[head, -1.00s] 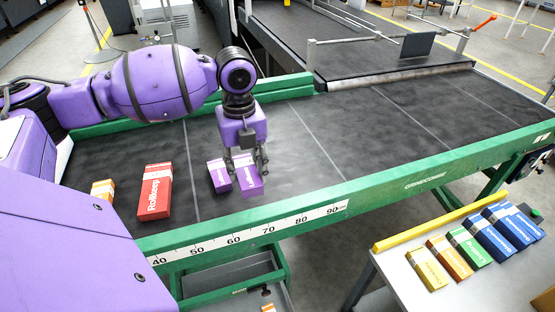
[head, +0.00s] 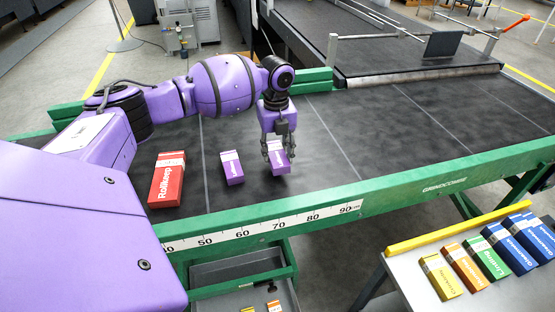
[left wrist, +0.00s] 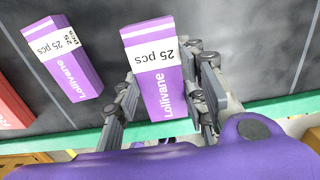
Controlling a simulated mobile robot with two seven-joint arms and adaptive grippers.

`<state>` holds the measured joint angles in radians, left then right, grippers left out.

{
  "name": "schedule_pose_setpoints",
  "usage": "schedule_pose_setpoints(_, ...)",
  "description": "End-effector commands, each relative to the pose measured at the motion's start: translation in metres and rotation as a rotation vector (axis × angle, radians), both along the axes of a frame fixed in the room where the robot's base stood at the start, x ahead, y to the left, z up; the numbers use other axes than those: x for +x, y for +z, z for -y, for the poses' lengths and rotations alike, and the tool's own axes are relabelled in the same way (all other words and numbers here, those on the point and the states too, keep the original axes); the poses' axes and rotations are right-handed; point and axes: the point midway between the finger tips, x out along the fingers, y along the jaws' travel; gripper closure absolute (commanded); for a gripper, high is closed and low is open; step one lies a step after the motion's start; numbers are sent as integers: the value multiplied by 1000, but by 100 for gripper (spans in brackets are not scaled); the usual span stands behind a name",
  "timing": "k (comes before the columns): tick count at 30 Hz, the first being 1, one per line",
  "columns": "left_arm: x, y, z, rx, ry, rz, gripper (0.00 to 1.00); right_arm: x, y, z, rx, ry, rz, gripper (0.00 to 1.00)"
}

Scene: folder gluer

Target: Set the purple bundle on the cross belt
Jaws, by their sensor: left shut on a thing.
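My left gripper (head: 279,152) is shut on a purple bundle (head: 281,166) with a white band, over the dark belt (head: 330,125). In the left wrist view the held bundle (left wrist: 165,88) stands between the two fingers (left wrist: 168,100), its "Lollivane" and "25 pcs" print showing. I cannot tell whether its lower end touches the belt. A second purple bundle (head: 232,168) of the same kind lies on the belt to its left, clear of the gripper; it also shows in the left wrist view (left wrist: 68,65). My right gripper is not in view.
A red bundle (head: 167,180) lies further left on the belt. A green rail (head: 390,190) with a number scale (head: 290,224) edges the near side. The belt right of the gripper is clear. A side table (head: 400,285) holds yellow, orange, green and blue bundles.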

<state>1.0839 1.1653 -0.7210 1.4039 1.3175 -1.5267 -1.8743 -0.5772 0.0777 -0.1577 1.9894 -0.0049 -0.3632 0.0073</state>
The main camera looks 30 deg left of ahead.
Motion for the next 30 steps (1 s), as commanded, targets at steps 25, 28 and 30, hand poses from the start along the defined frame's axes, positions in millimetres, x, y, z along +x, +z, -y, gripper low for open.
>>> schedule_pose_setpoints(25, 3, -38, -1, 0, -1, 0, 43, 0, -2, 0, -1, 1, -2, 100)
schedule_pose_setpoints(28, 3, -38, -1, 0, 0, 0, 43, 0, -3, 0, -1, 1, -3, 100)
schedule_pose_setpoints(30, 3, -38, -1, 0, 0, 0, 43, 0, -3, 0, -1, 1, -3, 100)
